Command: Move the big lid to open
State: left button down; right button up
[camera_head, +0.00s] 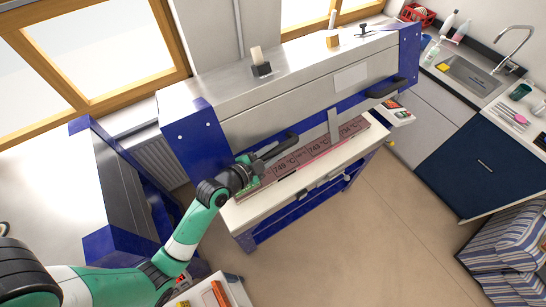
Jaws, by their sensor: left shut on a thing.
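The big lid (290,110) of the kiln is a long grey metal cover between blue end panels, in the middle of the head view. It sits low over a white ledge (318,158). A black handle (285,140) projects from its left front, and a second black handle (385,88) from its right front. My left gripper (266,154) is at the left handle and shut on it. The fingers partly hide where they meet the handle. My right gripper is not in view.
A pink strip with temperature labels (318,148) lies along the ledge below the lid. Small items stand on the kiln top, including a black-based block (261,69). A sink counter (475,75) and striped cushions (508,240) are at the right. The floor in front is clear.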

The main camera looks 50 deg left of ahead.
pick_arm(q)
jog(key=shift+a+r+p, duration=0.4)
jog(key=shift+a+r, duration=0.3)
jog(key=shift+r, duration=0.3)
jog(key=c, duration=0.6)
grip_release()
jog(key=b+v, duration=0.1)
jog(key=v, duration=1)
jog(key=shift+s, duration=0.25)
jog(key=shift+d+r, duration=0.1)
